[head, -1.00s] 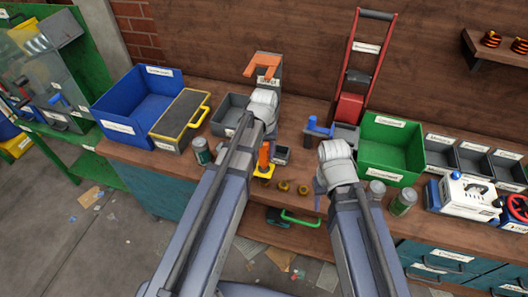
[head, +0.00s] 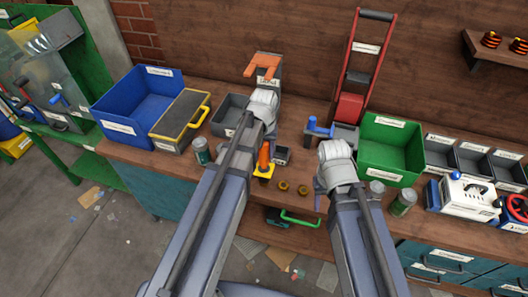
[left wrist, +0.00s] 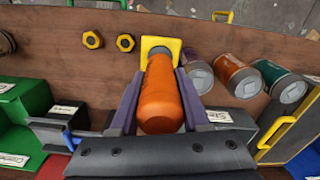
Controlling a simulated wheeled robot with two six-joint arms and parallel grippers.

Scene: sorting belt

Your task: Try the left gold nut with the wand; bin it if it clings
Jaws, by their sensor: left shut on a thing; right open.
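My left gripper (left wrist: 158,110) is shut on the orange handle of the wand (left wrist: 160,95). It holds the wand over the front of the workbench, and the wand's square yellow plate (left wrist: 158,46) points away from the gripper. In the head view the wand (head: 264,158) shows just right of my left forearm. Two gold nuts (head: 283,187) (head: 303,190) lie in a row to the right of the plate; both also show in the left wrist view (left wrist: 126,42) (left wrist: 93,40). What lies under the plate is hidden. My right gripper (head: 318,192) is open near the right nut.
A blue bin (head: 110,110) stands at the left beside a grey, yellow-edged box (head: 180,122). A green bin (head: 365,160) stands at the right. Cans stand close to the wand (left wrist: 198,75) and left of my left arm (head: 201,152). A blue-handled grey block (head: 345,135) stands behind.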

